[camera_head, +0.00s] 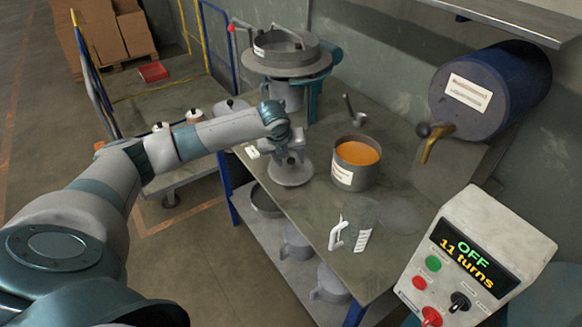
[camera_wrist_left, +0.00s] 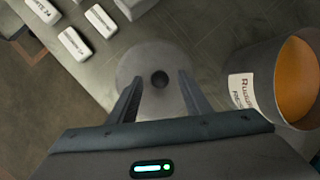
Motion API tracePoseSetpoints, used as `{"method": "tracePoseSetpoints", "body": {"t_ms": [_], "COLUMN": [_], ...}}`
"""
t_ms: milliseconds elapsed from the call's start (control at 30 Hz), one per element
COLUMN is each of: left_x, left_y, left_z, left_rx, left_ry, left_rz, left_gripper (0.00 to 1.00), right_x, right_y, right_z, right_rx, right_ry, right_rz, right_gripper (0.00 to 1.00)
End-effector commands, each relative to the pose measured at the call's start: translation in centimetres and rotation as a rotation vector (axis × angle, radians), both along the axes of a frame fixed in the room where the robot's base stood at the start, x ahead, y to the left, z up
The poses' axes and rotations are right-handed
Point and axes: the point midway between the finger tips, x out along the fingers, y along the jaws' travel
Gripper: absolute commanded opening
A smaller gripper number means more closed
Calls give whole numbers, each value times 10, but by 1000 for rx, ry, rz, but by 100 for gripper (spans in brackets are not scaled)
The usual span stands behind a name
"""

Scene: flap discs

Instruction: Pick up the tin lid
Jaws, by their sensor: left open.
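The tin lid (camera_head: 291,174) is a flat grey disc with a small dark knob, lying on the workbench (camera_head: 290,208). In the left wrist view the lid (camera_wrist_left: 150,62) lies ahead of the gripper, with its knob in line with the gap between the fingers. My left gripper (camera_head: 289,158) is over the lid in the head view. Its two fingers, seen in the wrist view (camera_wrist_left: 158,92), are open with nothing between them. I cannot tell how far the fingertips are above the lid. My right gripper does not show.
An open tin of orange contents (camera_head: 357,165) stands just right of the lid. A clear jug with a white handle (camera_head: 352,227) is nearer. Small white labelled blocks (camera_wrist_left: 75,43) lie left of the lid. A sieve machine (camera_head: 285,55) and blue drum (camera_head: 492,90) stand behind.

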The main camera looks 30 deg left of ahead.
Motion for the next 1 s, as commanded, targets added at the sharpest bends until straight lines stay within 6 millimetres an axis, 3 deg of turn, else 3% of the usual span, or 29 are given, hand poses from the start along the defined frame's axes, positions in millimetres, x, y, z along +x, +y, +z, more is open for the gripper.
{"method": "tracePoseSetpoints", "body": {"t_ms": [367, 567, 1000], "left_x": [0, 0, 0], "left_y": [0, 0, 1], "left_z": [0, 0, 6], "left_rx": [0, 0, 0], "left_ry": [0, 0, -2], "left_rz": [1, 1, 1], "left_gripper": [44, 1, 0], "right_x": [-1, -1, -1], "right_y": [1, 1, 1], "right_z": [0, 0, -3], "right_rx": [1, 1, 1], "right_ry": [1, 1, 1], "right_rz": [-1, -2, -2], "right_gripper": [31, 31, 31]}}
